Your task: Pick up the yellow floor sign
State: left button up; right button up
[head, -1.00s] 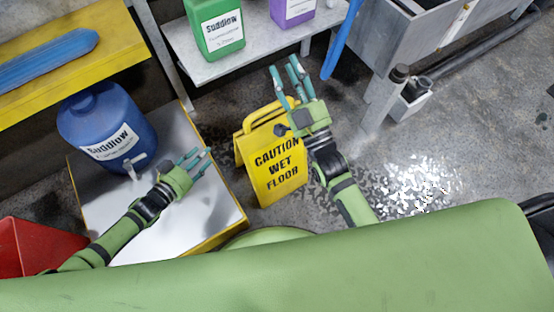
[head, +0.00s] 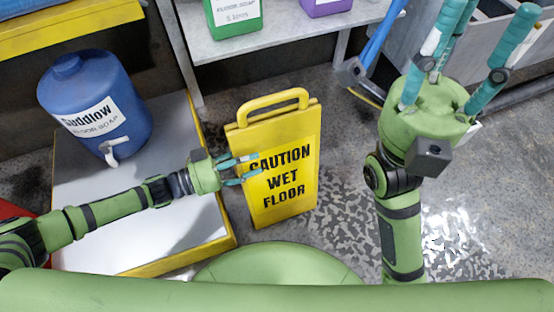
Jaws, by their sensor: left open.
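The yellow floor sign (head: 300,135) stands upright on the wet floor in the middle of the head view. Its front reads "CAUTION WET FLOOR", and a loop handle (head: 273,101) tops it. My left gripper (head: 254,168) reaches in from the left, open. Its fingers overlap the left part of the sign's face and hide a little of the lettering. I cannot tell whether they touch it. My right gripper (head: 490,14) is raised to the right of the sign, close to the camera. Its fingers are spread and empty, pointing away from me.
A blue soap container (head: 85,95) stands on a white-topped platform (head: 85,225) with a yellow edge at left. A shelf (head: 280,40) with a green bottle (head: 236,12) and a purple bottle (head: 325,7) is behind the sign. Wet floor (head: 345,215) lies clear to the sign's right.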

aim_at(263, 152)
pick_arm(q)
jog(key=b+x, duration=0.1)
jog(key=x, duration=0.3)
jog(key=shift+w, duration=0.2)
grip_shut()
jog(key=shift+r, duration=0.15)
